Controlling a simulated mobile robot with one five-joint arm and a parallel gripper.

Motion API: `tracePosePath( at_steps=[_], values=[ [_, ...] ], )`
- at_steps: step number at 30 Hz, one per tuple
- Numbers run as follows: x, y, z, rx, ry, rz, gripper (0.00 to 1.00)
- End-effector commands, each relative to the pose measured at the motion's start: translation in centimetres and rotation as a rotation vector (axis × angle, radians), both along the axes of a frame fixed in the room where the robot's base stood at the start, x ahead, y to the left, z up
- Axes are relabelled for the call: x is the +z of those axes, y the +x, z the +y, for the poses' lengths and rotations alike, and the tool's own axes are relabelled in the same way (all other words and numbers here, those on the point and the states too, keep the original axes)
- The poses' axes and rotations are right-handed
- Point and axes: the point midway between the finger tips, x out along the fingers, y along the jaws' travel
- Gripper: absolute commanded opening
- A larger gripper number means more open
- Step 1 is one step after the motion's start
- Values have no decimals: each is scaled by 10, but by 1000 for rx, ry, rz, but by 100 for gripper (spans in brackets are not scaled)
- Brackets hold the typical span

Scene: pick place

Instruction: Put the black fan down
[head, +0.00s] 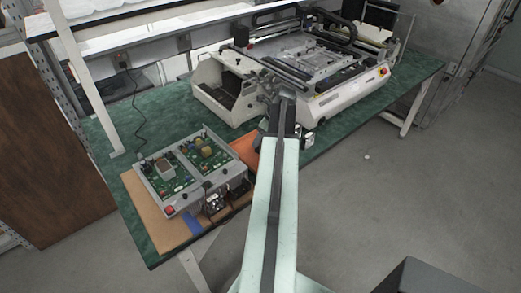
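My arm reaches up the middle of the head view over the green table (165,105). Its end, my gripper (268,84), is small and dark against the white machine, and I cannot tell whether the fingers are open or shut. I cannot make out a black fan with certainty. Anything in or just below the gripper is too small or hidden by my arm. Small dark parts (237,187) lie by the front edge of the table, left of my arm; I cannot tell whether one is a fan.
A white machine (345,100) fills the back right of the table. A grey case with green circuit boards (180,170) sits at the front left, beside an orange sheet (245,150). A shelf (150,40) overhangs the back.

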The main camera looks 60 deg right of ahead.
Motion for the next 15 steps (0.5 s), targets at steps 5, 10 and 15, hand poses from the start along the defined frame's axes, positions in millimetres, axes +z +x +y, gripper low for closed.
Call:
tracePosePath(
  at_steps=[5,10,15],
  values=[
    [-23,0,0,0,0,0,31],
    [-39,0,0,1,0,0,31],
    [-35,1,1,1,1,0,31]
  ],
)
